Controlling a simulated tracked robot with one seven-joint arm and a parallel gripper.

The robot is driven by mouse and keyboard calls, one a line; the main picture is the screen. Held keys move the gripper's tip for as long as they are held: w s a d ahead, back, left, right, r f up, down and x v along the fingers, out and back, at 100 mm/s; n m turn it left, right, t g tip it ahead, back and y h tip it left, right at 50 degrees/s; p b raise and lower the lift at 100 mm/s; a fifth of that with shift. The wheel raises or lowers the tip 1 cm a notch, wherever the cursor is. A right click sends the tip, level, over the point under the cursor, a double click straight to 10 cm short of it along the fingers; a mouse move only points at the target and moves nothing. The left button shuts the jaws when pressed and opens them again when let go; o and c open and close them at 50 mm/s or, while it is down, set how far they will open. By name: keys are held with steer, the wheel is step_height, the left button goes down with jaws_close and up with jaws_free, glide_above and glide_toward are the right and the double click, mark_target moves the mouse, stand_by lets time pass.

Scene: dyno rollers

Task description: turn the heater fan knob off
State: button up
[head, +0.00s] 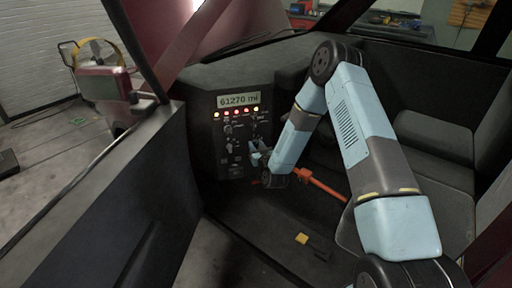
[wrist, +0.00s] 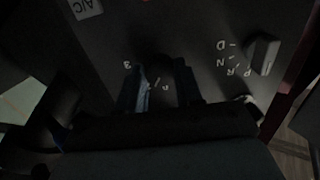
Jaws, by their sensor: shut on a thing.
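The dark centre panel (head: 233,165) of the dash faces me in the head view, with a lit mileage display and several small knobs. My gripper (head: 256,154) is at the lower right of this panel. In the wrist view my gripper (wrist: 163,88) has one finger on each side of a dark knob, the heater fan knob by its numbered marks (wrist: 158,68), and is shut on it. A "3" shows left of this knob and other marks below it. The image is dark, and I cannot tell which mark the knob points to.
A gear selector (wrist: 263,53) marked with P, R, N and D stands right of my gripper in the wrist view. An A/C label (wrist: 86,8) is at upper left. The open door (head: 115,205) bounds the left side.

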steer(key=shift+c, duration=1.3)
steer(key=n, duration=0.4)
steer(key=shift+a, duration=0.1)
steer(key=shift+n, duration=1.4)
steer(key=o, duration=1)
steer(key=shift+o, duration=0.2)
steer(key=shift+s, duration=0.1)
